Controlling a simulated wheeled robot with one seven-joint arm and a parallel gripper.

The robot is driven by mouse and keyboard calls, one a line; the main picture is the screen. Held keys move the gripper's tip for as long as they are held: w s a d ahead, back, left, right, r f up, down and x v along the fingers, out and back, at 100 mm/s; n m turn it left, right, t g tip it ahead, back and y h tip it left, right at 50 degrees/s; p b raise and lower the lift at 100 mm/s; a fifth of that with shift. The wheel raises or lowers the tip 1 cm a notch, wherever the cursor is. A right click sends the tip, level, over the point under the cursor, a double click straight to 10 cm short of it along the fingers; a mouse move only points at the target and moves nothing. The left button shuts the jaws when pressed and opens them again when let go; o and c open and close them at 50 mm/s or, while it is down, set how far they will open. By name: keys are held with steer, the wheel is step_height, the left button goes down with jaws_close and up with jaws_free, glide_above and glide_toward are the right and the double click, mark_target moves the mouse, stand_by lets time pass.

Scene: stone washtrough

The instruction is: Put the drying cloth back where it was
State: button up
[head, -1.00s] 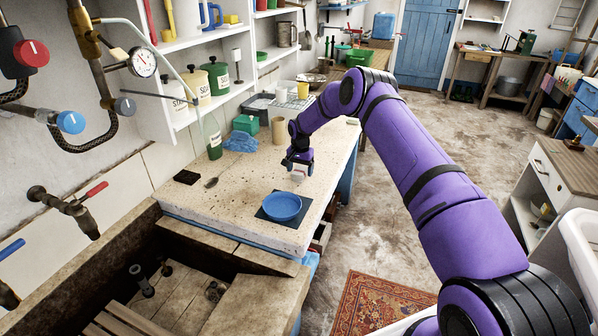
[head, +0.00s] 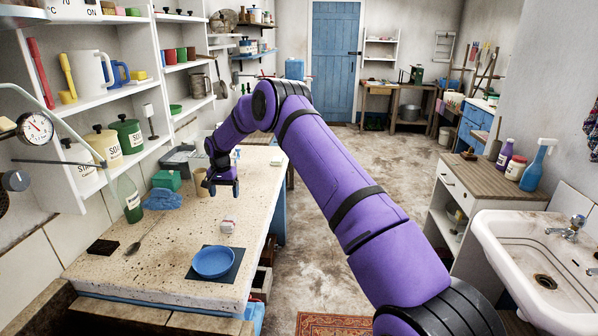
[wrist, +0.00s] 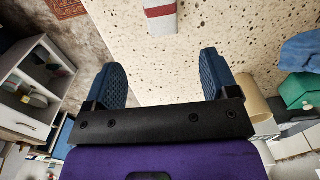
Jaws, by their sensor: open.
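A small white piece with a red stripe (head: 227,226), which may be the folded drying cloth, lies on the speckled stone counter just behind the blue bowl. It also shows at the top edge of the wrist view (wrist: 161,17), partly cut off. A crumpled blue cloth (head: 161,199) lies farther left on the counter, near the green bottle; its edge shows in the wrist view (wrist: 301,52). My gripper (head: 222,190) is open and empty, above the counter and beyond the striped piece. Its two fingers (wrist: 164,80) stand wide apart, with bare counter between them.
The blue bowl (head: 213,261) stands on a dark square mat. A spoon (head: 137,243) and a dark block (head: 103,247) lie at the left. A tan cup (head: 201,183) and a green box (head: 167,180) stand near my gripper. Shelves line the left wall.

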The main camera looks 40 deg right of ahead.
steer(key=s+a+r+n, duration=0.1)
steer(key=s+r, duration=0.2)
steer(key=r, duration=0.4)
steer(key=s+r+n+t, duration=0.1)
steer(key=s+r, duration=0.2)
steer(key=r, duration=0.4)
steer(key=s+a+r+n, duration=0.1)
steer(key=s+r, duration=0.3)
steer(key=r, duration=0.3)
steer(key=s+r+n+t, duration=0.2)
steer(key=s+r, duration=1.1)
steer(key=s, duration=0.1)
steer(key=s+r+n, duration=0.1)
steer(key=s+r, duration=0.1)
steer(key=s, duration=0.6)
steer(key=s+r, duration=0.3)
steer(key=s, duration=0.6)
steer(key=s+f+n+t, duration=0.1)
steer(key=s+f, duration=0.1)
steer(key=s, duration=0.7)
steer(key=s+f+n+t, duration=0.1)
steer(key=s+f, duration=0.1)
steer(key=s, duration=0.7)
steer(key=shift+a+f, duration=0.15)
steer(key=shift+a, duration=0.1)
